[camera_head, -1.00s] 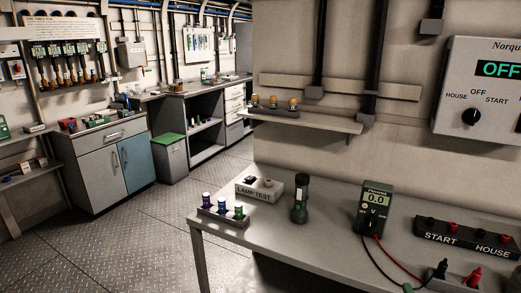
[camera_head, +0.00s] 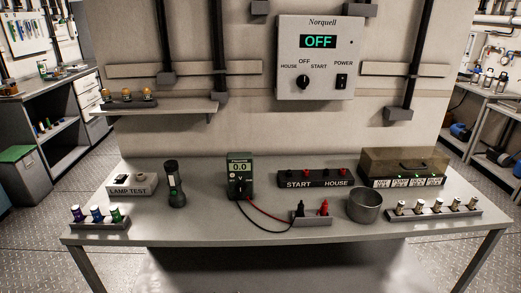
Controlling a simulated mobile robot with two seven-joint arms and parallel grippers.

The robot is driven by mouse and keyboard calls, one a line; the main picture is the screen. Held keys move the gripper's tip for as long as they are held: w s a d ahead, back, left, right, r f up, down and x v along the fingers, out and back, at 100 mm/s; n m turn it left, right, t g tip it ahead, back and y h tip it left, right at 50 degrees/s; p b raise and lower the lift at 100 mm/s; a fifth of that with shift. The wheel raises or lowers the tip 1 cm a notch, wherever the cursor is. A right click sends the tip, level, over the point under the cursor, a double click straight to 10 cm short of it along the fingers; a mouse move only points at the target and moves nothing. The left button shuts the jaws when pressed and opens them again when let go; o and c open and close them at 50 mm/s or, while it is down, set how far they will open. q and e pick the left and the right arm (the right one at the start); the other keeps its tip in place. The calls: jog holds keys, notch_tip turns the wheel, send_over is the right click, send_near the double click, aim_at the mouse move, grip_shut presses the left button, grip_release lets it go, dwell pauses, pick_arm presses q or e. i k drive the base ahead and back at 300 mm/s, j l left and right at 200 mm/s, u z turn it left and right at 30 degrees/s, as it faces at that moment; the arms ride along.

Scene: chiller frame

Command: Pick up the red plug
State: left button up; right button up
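The red plug (camera_head: 324,208) stands upright in a small grey holder (camera_head: 313,219) near the front middle of the bench. A black plug (camera_head: 300,208) stands beside it on the left in the same holder. A red lead and a black lead run from the multimeter (camera_head: 239,177), which reads 0.0, toward the holder. Neither of my grippers shows in the head view.
On the bench (camera_head: 220,222) are a flashlight (camera_head: 175,184), a LAMP TEST box (camera_head: 132,185), a START/HOUSE terminal block (camera_head: 318,179), a metal cup (camera_head: 365,205), a clear-lidded box (camera_head: 404,165) and a rack of fuse-like cylinders (camera_head: 435,210). A Norquell panel (camera_head: 320,60) reads OFF.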

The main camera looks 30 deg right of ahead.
aim_at(324, 209)
jog(key=z, duration=1.55)
